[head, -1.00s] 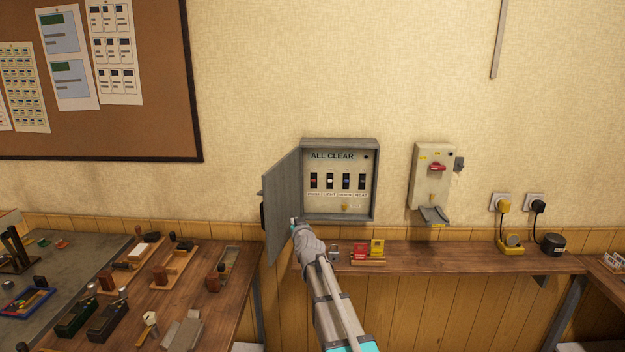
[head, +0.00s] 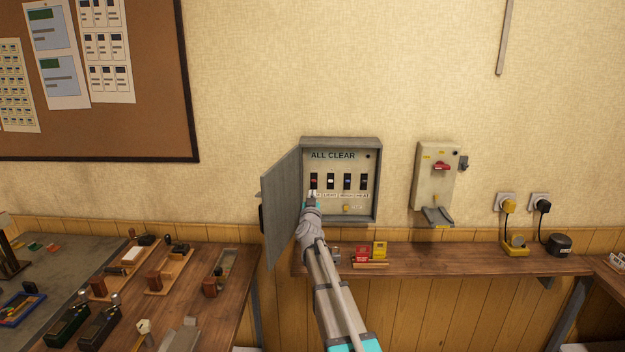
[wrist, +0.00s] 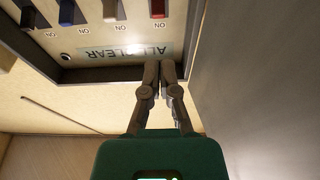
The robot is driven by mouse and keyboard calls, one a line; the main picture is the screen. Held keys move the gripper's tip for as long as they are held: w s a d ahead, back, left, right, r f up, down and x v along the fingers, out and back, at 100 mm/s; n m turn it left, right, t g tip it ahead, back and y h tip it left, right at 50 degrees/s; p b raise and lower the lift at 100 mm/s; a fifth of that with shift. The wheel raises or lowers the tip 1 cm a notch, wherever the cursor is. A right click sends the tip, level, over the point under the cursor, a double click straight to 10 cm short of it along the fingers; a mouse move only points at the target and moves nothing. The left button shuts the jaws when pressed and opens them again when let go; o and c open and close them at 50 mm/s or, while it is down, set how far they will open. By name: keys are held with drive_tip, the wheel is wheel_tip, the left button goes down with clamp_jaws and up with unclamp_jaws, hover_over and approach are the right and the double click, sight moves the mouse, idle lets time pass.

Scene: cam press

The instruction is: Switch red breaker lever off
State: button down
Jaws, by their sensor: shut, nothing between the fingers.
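The breaker box (head: 377,185) hangs on the wall with its grey door (head: 282,200) swung open to the left. Inside is a row of levers; the leftmost is the red breaker lever (head: 314,181). In the wrist view, which is upside down, the red lever (wrist: 157,8) shows at the top edge, partly cut off, with an "ON" label beside it. My gripper (head: 312,192) is shut and empty, just below the red lever in the head view. In the wrist view my closed fingertips (wrist: 160,65) overlap the "ALL CLEAR" label's end. I see no contact with the lever.
White (wrist: 110,10) and blue (wrist: 67,12) levers sit beside the red one. The open door (wrist: 235,70) stands close beside my gripper. A shelf (head: 470,259) with red and yellow items runs below; a switch box (head: 432,195) hangs to the right.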

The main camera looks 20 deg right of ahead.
sight(314, 172)
drive_tip(key=shift+w, duration=0.1)
drive_tip(key=shift+p+x, duration=1.15)
drive_tip(key=shift+x, duration=3.75)
drive_tip(key=shift+a, duration=0.15)
